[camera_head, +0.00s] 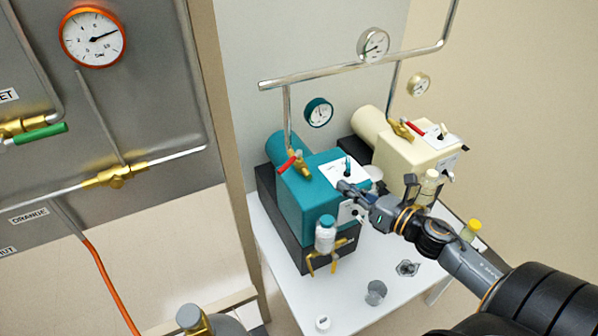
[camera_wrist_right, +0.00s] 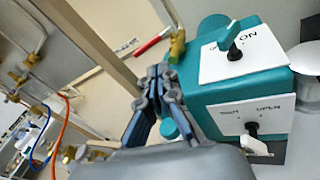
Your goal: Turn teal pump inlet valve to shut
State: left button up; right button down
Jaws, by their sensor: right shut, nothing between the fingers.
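The teal pump (camera_head: 302,200) stands on a dark base on the white table. A brass valve (camera_head: 301,166) with a red lever (camera_head: 286,165) sits on its pipe; the lever (camera_wrist_right: 152,43) also shows in the wrist view. The pump's front plate (camera_wrist_right: 232,118) reads OPEN beside a blurred word. Below the words is a black pivot with a white handle (camera_wrist_right: 256,147) slanting down to the right. My right gripper (camera_head: 343,187) is shut and empty, in front of the pump's upper front edge; its fingers (camera_wrist_right: 158,72) show beside the pump. I cannot tell whether they touch it. My left gripper is out of view.
A cream pump (camera_head: 408,155) with its own red lever stands to the right. A teal switch (camera_wrist_right: 231,40) marked ON tops the pump.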

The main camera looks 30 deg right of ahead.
aim_at(290, 162)
jog(key=w+a+n+y+p, duration=0.1)
jog(key=w+a+p, duration=0.1)
jog(key=w, duration=0.1)
jog(key=w+a+n+g+p, duration=0.1)
jog(key=w+a+n, duration=0.1)
jog(key=w, duration=0.2)
jog(key=w+a+f+n+y+p, duration=0.1)
jog(key=w+a+n+p, duration=0.1)
jog(key=w, duration=0.2)
jog(key=shift+w+a+g+y+p, duration=0.25)
jog(key=shift+a+g+y+p, duration=0.05)
jog(key=shift+a, duration=0.1)
